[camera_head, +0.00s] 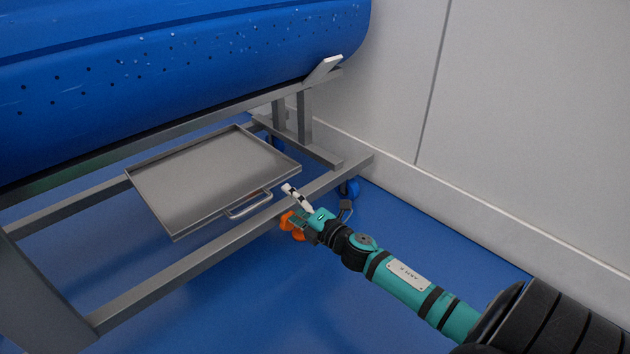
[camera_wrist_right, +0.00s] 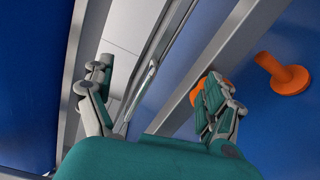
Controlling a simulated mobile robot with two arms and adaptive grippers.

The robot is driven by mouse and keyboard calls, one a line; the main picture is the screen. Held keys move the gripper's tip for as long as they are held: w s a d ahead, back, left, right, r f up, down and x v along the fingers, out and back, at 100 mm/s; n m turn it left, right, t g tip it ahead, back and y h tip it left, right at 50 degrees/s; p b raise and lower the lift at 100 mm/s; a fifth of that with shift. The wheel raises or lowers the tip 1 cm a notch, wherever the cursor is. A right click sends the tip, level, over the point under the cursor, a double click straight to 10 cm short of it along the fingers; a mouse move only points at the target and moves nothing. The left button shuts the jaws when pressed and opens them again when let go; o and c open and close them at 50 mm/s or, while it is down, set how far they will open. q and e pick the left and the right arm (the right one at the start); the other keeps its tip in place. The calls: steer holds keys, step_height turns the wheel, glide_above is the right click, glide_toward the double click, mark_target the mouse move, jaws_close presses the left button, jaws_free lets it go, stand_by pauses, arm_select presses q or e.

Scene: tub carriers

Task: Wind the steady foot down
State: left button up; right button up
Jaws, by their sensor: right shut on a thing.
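The orange part of the steady foot (camera_head: 287,221) is low by the near rail of the frame, at the right end of the carrier. In the right wrist view an orange peg with a round flange (camera_wrist_right: 288,76) shows at the right, and more orange (camera_wrist_right: 225,84) lies behind the right-hand finger. My left gripper is not in view.
A blue tub (camera_head: 180,60) lies above on a grey frame (camera_head: 190,262). A metal tray (camera_head: 215,175) with a bar handle (camera_head: 248,205) sits beside the gripper. A pale wall (camera_head: 520,130) bounds the right; blue floor is open in front.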

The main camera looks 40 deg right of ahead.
steer(key=s+d+p, duration=0.1)
steer(key=s+p, duration=0.1)
steer(key=s, duration=1.7)
steer(key=shift+s+d+f, duration=0.15)
steer(key=shift+s+d, duration=0.1)
steer(key=shift+d, duration=0.05)
stand_by(0.7)
steer(key=shift+p, duration=0.4)
